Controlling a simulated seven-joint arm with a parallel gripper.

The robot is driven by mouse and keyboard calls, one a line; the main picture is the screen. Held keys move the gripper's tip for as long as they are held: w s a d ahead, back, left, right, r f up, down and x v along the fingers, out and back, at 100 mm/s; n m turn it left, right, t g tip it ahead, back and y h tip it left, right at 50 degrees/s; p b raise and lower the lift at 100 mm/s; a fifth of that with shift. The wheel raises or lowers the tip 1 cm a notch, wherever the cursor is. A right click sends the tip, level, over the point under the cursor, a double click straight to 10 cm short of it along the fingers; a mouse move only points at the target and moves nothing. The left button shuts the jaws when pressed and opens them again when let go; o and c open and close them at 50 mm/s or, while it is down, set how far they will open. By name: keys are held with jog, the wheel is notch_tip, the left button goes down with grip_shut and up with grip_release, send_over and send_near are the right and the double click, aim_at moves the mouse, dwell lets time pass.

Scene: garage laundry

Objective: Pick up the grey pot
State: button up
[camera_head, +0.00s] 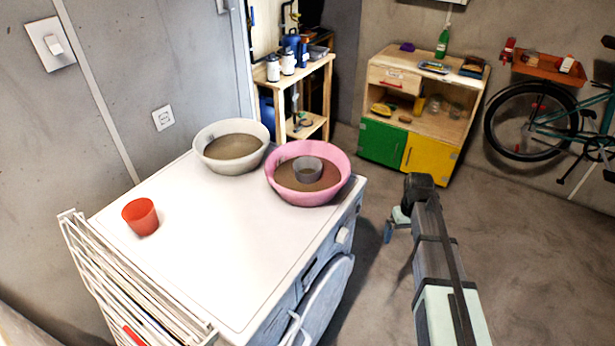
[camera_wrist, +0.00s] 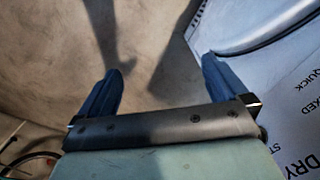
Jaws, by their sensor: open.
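The small grey pot (camera_head: 307,168) sits inside the pink basin (camera_head: 335,187), on the brown contents. The basin stands at the back right corner of the white washing machine top (camera_head: 215,250). My gripper (camera_head: 388,234) hangs in front of the machine, to the right of the basin and lower than the top. In the wrist view my gripper (camera_wrist: 160,88) has its two blue fingers wide apart with nothing between them. The grey pot is not in the wrist view.
A whitish basin (camera_head: 207,137) stands left of the pink one. A red pot (camera_head: 141,217) is at the left of the top. A white drying rack (camera_head: 125,290) lines the left edge. The machine's round door (camera_head: 328,305) faces right. Open floor lies right.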

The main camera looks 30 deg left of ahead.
jog(key=w+a+r+n+t, duration=0.1)
jog(key=w+a+r+n, duration=0.15)
jog(key=a+r, duration=0.85)
notch_tip(320, 180, up, 18)
jog(key=f+n+y, duration=0.1)
jog(key=n+y, duration=0.1)
jog(key=n, duration=0.2)
send_over(307, 175)
jog(key=w, duration=0.3)
jog(key=shift+m, duration=0.25)
jog(key=shift+w+a+f, duration=0.1)
jog(key=shift+a+f, duration=0.3)
jog(key=shift+f, duration=1.7)
jog(key=shift+w+a+f, duration=0.1)
jog(key=shift+a+f, duration=0.25)
jog(key=shift+f, duration=1.8)
jog(key=shift+w+a+f, duration=0.1)
jog(key=shift+a+f, duration=0.3)
jog(key=shift+f, duration=1.7)
jog(key=c, duration=0.8)
